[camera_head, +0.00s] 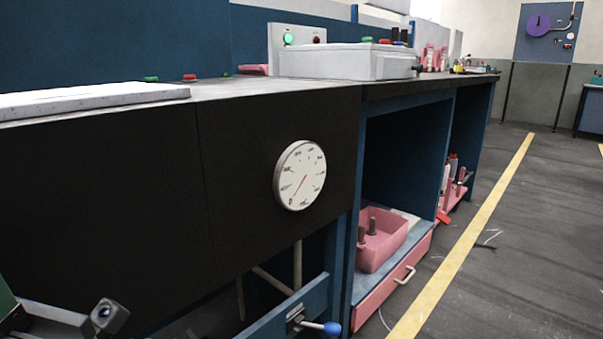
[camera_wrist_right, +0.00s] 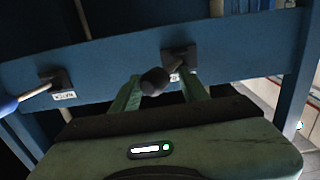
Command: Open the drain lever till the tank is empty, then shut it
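A second lever with a blue knob (camera_head: 332,328) is on the rail at the bottom of the head view; the knob also shows at the left edge of the wrist view (camera_wrist_right: 7,105). A round white gauge (camera_head: 300,175) has a red needle pointing lower left.
The dark front panel (camera_head: 120,200) of the bench stands above the rail. Pipes (camera_head: 297,265) run behind the rail. An open shelf to the right holds a pink bin (camera_head: 382,240) above a pink drawer (camera_head: 398,283). The floor to the right is mostly clear.

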